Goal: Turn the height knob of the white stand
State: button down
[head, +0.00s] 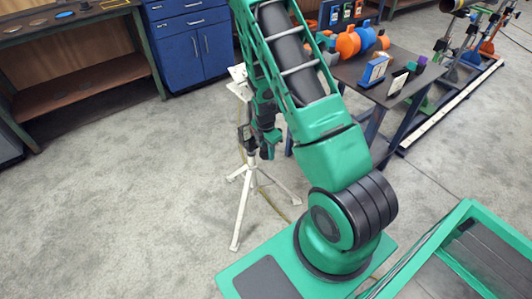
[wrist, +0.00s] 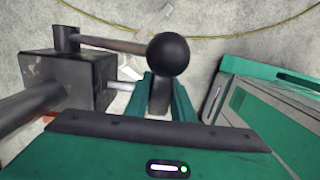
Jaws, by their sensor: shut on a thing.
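The white stand (head: 240,208) is a tripod on the concrete floor, with a small white plate (head: 238,73) at its top. My arm hides part of its upright. In the wrist view, a dark block (wrist: 85,72) on the stand has a short light shaft on its right side. The height knob (wrist: 168,54) shows a round black ball end and a dark stem below it. My gripper (wrist: 163,98) has its green fingers on both sides of that stem and is shut on it. In the head view the grip itself is hidden or too small to make out.
A dark table (head: 385,85) with orange and blue parts stands right of the stand. A blue cabinet (head: 190,45) and a workbench (head: 75,60) stand behind and to the left. The floor left of the stand is clear. A yellow cable lies on the floor.

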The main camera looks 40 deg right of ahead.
jog(key=shift+w+d, duration=0.15)
jog(key=shift+d, duration=0.05)
dwell(0.3)
jog(key=c, duration=1.5)
grip_release()
jog(key=shift+a, duration=0.1)
jog(key=shift+a+r, duration=0.15)
jog(key=shift+r, duration=1.7)
jog(key=shift+a+r, duration=0.1)
jog(key=shift+r, duration=1.7)
